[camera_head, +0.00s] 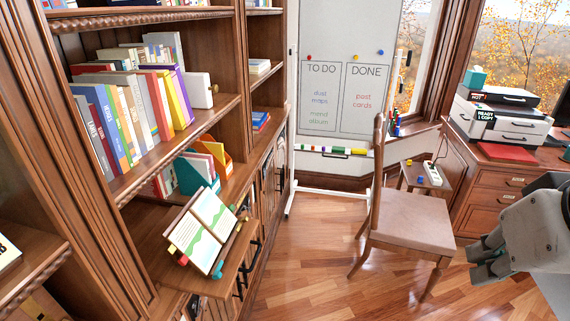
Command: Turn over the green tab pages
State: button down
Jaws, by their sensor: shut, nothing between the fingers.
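An open book (208,225) with pale pages lies tilted on a pull-out wooden shelf at the lower left. Its pages show green and blue wavy bands. Which pages the green tab belongs to is too small to tell. My gripper (474,263) is at the right edge, grey with dark fingers, shut and empty.
A wooden chair (408,213) stands between my gripper and the bookcase. The bookcase (215,120) holds rows of books. The floor (305,265) left of the chair is clear.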

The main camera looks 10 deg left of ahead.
aim_at(220, 218)
jog(key=i+j, duration=0.2)
jog(key=i, duration=0.2)
jog(key=i+j, duration=0.2)
jog(key=i, duration=0.2)
